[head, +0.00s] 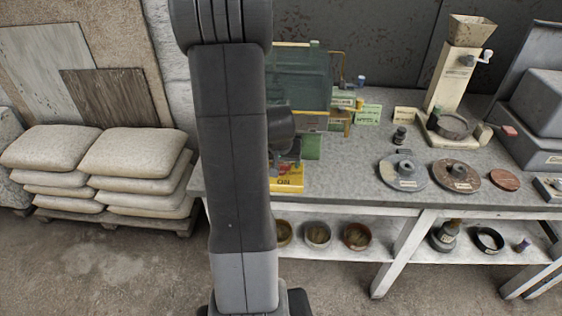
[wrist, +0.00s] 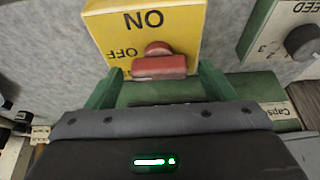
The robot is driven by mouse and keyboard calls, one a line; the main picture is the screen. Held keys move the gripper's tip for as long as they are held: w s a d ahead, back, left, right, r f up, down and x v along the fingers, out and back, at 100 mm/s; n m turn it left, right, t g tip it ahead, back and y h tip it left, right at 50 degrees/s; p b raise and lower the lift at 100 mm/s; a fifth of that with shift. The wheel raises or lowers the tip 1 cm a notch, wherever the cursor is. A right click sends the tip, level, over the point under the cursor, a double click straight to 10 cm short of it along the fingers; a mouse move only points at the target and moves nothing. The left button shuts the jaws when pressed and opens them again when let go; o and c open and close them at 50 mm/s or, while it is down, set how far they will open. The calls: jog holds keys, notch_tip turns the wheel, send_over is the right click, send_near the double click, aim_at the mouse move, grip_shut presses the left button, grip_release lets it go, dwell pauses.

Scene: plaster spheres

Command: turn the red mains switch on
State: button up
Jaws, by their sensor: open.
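The mains switch is a yellow box (wrist: 112,32) with ON and OFF lettering, upside down in the wrist view. Its red switch lever (wrist: 160,67) has a bar lying at the OFF end, away from the ON word. My gripper (wrist: 160,78) is open, with a green finger on either side of the red lever. I see nothing held; whether the fingers touch the box is unclear.
A box with a speed knob (wrist: 303,42) stands beside the switch. The grey workbench (head: 340,180) carries discs (head: 402,173), a hopper machine (head: 457,80) and small green boxes (head: 368,114). Stacked sacks (head: 130,155) stand left. Floor in front is clear.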

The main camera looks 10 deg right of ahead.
jog(key=c, duration=1)
jog(key=shift+f, duration=0.1)
